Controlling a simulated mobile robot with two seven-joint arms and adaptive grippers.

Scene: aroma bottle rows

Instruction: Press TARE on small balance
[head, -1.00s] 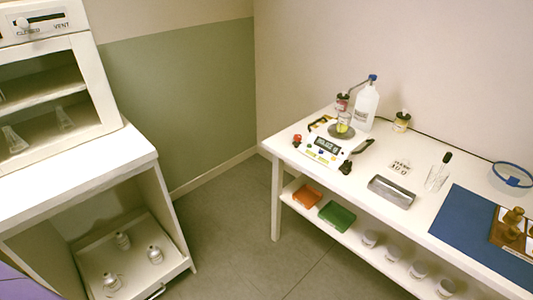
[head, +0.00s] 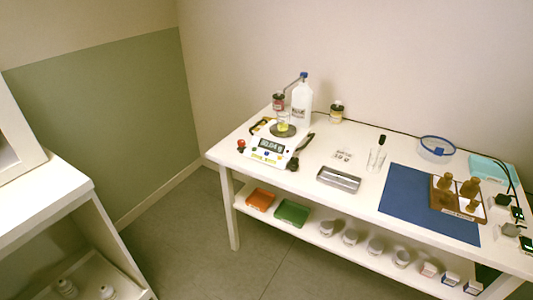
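The small balance (head: 268,149) is a white unit with a dark display, near the left end of the white table. A beaker with yellow contents (head: 283,121) stands on its round grey pan. Small coloured marks or buttons show on its front edge, but their labels are too small to read, so I cannot tell which is TARE. Neither of my grippers is in the head view.
A white bottle with a blue cap (head: 302,103) and small jars (head: 336,112) stand behind the balance. A metal box (head: 338,179), blue mat (head: 400,204) and wooden rack (head: 440,203) lie to the right. Open floor (head: 200,235) lies left of the table.

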